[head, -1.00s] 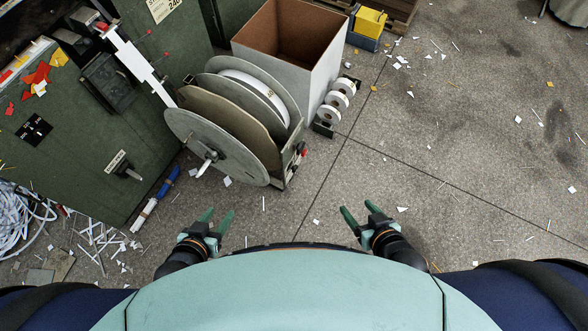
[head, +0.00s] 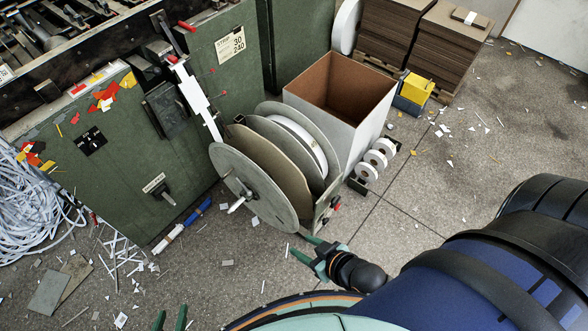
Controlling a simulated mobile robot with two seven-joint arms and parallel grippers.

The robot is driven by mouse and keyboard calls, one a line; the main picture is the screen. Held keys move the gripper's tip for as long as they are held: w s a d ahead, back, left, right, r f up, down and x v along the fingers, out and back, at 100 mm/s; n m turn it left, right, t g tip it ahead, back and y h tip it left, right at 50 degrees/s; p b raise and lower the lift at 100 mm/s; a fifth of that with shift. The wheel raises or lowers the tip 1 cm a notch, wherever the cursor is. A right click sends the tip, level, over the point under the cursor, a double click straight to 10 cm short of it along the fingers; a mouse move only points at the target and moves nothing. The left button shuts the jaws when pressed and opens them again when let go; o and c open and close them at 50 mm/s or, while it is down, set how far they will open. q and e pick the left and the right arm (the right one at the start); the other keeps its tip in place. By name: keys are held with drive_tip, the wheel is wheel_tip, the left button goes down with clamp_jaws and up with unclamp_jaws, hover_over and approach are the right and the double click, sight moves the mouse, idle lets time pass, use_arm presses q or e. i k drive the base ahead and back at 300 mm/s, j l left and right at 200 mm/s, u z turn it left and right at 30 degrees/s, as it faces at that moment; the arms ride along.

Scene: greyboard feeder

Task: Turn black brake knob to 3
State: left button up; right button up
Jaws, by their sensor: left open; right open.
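A black knob (head: 164,193) with a lever-like grip sits on the green cabinet's front panel, below a small white label (head: 154,183). The label is too small to read, and I see no dial numbers. My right gripper (head: 304,247) is open and empty, near the foot of the reel stand.
A large grey reel (head: 250,185) stands between the cabinet and an open box (head: 342,115). White rolls (head: 371,165) sit beside the box. Paper strips (head: 40,205) and scraps litter the floor at left. My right arm covers the lower right. Open floor lies at right.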

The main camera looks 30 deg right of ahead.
sight(325, 220)
drive_tip(key=l+u, duration=0.15)
drive_tip(key=u, duration=0.3)
drive_tip(key=l+u, duration=0.15)
drive_tip(key=u, duration=0.3)
drive_tip(key=l+u, duration=0.1)
drive_tip(key=u, duration=0.35)
drive_tip(key=k+l+u, duration=0.1)
drive_tip(key=l+u, duration=0.25)
drive_tip(key=k+l+u, duration=0.1)
drive_tip(key=u, duration=0.25)
drive_tip(key=k+l+u, duration=0.15)
drive_tip(key=u, duration=0.15)
drive_tip(key=k+l+u, duration=0.3)
drive_tip(key=k+u, duration=0.35)
drive_tip(key=k, duration=0.15)
